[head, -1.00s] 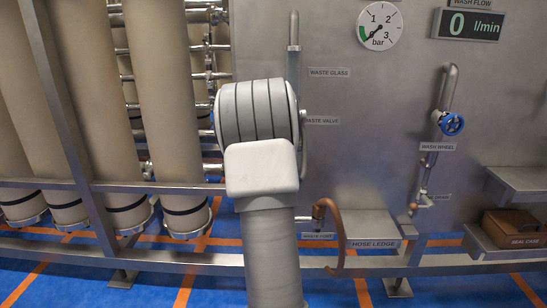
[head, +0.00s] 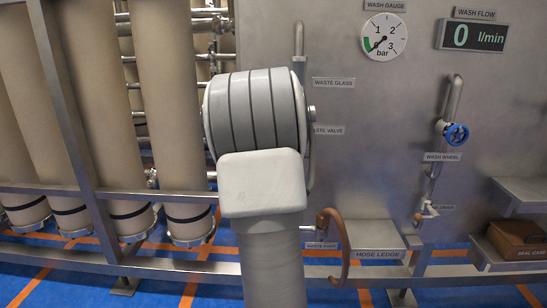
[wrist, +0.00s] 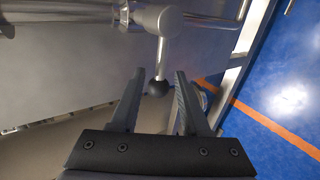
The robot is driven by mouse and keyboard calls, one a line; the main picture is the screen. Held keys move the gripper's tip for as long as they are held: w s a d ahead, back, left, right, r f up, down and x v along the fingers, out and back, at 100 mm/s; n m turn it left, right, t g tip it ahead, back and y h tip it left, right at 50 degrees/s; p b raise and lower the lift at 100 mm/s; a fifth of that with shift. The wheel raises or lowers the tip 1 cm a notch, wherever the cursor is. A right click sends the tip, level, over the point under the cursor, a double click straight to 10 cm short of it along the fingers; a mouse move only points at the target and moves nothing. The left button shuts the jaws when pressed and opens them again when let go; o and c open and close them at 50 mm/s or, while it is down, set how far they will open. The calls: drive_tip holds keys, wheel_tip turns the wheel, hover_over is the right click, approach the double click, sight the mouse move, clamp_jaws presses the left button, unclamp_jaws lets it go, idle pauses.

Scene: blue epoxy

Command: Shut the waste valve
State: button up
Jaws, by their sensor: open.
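The waste valve shows in the wrist view as a round metal body (wrist: 157,18) on a pipe, with a thin lever (wrist: 163,58) ending in a black ball knob (wrist: 158,87). My gripper (wrist: 159,72) is open. The knob lies between its two fingers, just behind the tips, with a gap visible on each side. In the head view my arm hides the valve and my gripper; only part of the waste valve label (head: 328,130) shows beside the arm.
A steel panel carries the wash gauge (head: 384,37), the flow display (head: 473,37) and a blue wash wheel (head: 456,134). A brown hose (head: 345,255) hangs near the hose ledge (head: 377,254). Tall beige cylinders (head: 167,100) stand behind a metal frame at left.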

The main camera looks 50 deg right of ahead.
drive_tip(key=v, duration=1.1)
drive_tip(key=shift+s+a+r, duration=0.15)
drive_tip(key=shift+a+r, duration=0.05)
drive_tip(key=shift+a, duration=0.1)
drive_tip(key=s+a+m+y, duration=0.2)
drive_tip(key=s+a+m, duration=0.1)
drive_tip(key=a, duration=0.8)
drive_tip(key=s+a+m+y, duration=0.3)
drive_tip(key=a, duration=0.9)
drive_tip(key=s+a+f+m+g+y, duration=0.1)
drive_tip(key=s+a+f+y, duration=0.1)
drive_tip(key=s+a, duration=0.5)
drive_tip(key=s+a+f+m+g+y, duration=0.15)
drive_tip(key=s+a, duration=0.25)
drive_tip(key=a, duration=0.5)
wheel_tip(320, 180, up, 24)
drive_tip(key=p, duration=2.4)
drive_tip(key=shift+r+t+p, duration=0.2)
drive_tip(key=shift+t+p, duration=0.15)
drive_tip(key=shift+t, duration=0.1)
drive_tip(key=shift+d, duration=0.15)
